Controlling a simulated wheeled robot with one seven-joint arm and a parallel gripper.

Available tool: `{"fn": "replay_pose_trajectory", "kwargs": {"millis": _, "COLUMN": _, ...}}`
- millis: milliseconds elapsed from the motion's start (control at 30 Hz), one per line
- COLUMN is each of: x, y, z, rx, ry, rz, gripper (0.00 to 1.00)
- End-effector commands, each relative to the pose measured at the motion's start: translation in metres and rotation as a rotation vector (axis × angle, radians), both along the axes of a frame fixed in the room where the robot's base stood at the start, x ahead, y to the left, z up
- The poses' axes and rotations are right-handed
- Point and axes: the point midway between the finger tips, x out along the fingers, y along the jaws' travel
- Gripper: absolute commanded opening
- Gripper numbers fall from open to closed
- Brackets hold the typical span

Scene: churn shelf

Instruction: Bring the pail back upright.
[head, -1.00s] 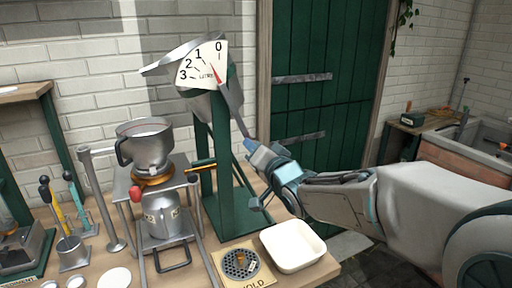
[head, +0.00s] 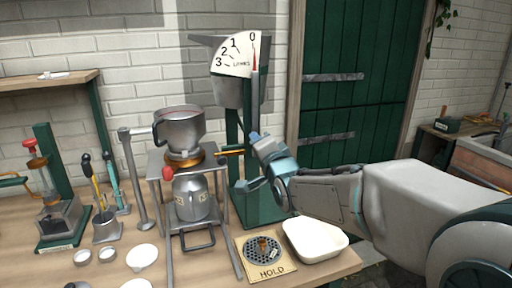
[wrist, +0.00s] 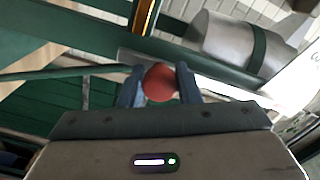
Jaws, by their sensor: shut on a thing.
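The pail (head: 232,92) is a grey metal vessel hung in a green stand (head: 232,165). It looks upright in the head view, its rim about level. The white litre dial (head: 233,56) covers part of it, and the red pointer (head: 254,48) stands at 0. In the wrist view the pail (wrist: 225,42) shows at the upper right. My gripper (head: 256,142) is at the lower end of the grey lever (head: 255,100) below the dial. In the wrist view its two blue fingers are shut on a red ball knob (wrist: 160,83). The knob is hidden in the head view.
Left of the stand is a metal rack (head: 157,180) with a funnel pot (head: 180,127) above a jug (head: 192,198). A white tray (head: 315,240) and a HOLD plate (head: 265,256) lie in front. A green door (head: 345,100) is behind my arm.

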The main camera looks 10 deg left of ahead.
Motion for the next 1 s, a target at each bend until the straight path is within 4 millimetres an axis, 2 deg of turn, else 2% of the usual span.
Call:
{"fn": "replay_pose_trajectory", "kwargs": {"millis": 233, "x": -0.001, "y": 0.003, "z": -0.001, "rx": 0.001, "ry": 0.002, "rz": 0.006, "gripper": 0.00}}
{"fn": "replay_pose_trajectory", "kwargs": {"millis": 267, "x": -0.001, "y": 0.003, "z": -0.001, "rx": 0.001, "ry": 0.003, "rz": 0.007, "gripper": 0.39}}
{"fn": "replay_pose_trajectory", "kwargs": {"millis": 300, "x": -0.001, "y": 0.004, "z": -0.001, "rx": 0.001, "ry": 0.003, "rz": 0.007, "gripper": 0.50}}
{"fn": "replay_pose_trajectory", "kwargs": {"millis": 333, "x": -0.001, "y": 0.004, "z": -0.001, "rx": 0.000, "ry": 0.002, "rz": 0.006, "gripper": 0.52}}
{"fn": "replay_pose_trajectory", "kwargs": {"millis": 667, "x": -0.003, "y": 0.001, "z": 0.000, "rx": -0.001, "ry": 0.000, "rz": 0.003, "gripper": 0.52}}
{"fn": "replay_pose_trajectory", "kwargs": {"millis": 833, "x": -0.018, "y": -0.007, "z": 0.000, "rx": -0.001, "ry": -0.003, "rz": 0.003, "gripper": 0.52}}
{"fn": "replay_pose_trajectory", "kwargs": {"millis": 1000, "x": -0.044, "y": -0.019, "z": 0.001, "rx": -0.002, "ry": -0.003, "rz": 0.004, "gripper": 0.52}}
